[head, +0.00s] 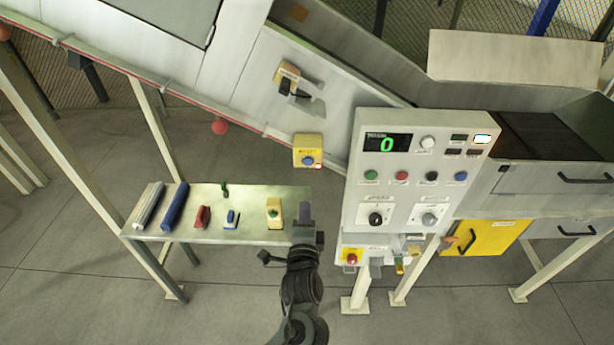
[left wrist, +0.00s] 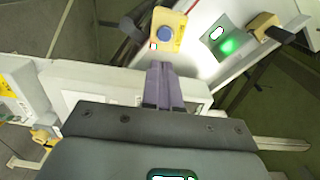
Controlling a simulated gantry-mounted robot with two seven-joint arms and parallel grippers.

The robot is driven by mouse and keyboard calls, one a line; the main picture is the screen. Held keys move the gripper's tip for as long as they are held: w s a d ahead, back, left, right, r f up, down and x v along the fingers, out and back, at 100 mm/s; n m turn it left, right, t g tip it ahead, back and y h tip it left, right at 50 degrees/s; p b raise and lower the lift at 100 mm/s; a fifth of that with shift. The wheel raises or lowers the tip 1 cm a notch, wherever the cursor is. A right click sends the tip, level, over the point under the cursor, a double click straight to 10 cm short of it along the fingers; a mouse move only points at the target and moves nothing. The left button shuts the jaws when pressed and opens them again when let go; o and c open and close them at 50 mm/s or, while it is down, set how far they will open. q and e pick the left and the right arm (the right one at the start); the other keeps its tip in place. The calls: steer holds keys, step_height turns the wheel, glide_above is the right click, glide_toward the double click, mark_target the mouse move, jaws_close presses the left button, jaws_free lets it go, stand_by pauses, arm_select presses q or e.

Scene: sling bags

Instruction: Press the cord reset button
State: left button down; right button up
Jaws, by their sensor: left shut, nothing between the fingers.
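A yellow box (head: 307,142) with a round blue button (head: 308,160) is mounted low on the sloping grey machine side, left of the control panel. A small lamp glows beside the button. My left gripper (head: 305,210) is below this box in the head view, apart from it, with its fingers shut and empty. In the left wrist view the shut fingers (left wrist: 163,72) point toward the yellow box (left wrist: 174,19) and its blue button (left wrist: 165,32), with a gap between. The label on the box is too small to read. My right gripper is not in view.
The control panel (head: 402,150) with a green 0 display is right of my gripper. A side table (head: 230,196) holds several small items. A red cord with a red ball (head: 219,127) runs along the machine.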

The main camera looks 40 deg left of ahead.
arm_select(q)
steer(key=shift+w+r, duration=0.3)
steer(key=shift+r, duration=0.2)
steer(key=shift+w+a, duration=0.1)
steer(key=p, duration=0.2)
glide_toward(308, 162)
steer(key=x, duration=0.5)
steer(key=shift+a+f, duration=0.1)
steer(key=shift+a, duration=0.05)
steer(key=shift+x, duration=0.8)
steer(key=shift+f, duration=0.1)
steer(key=shift+w, duration=0.1)
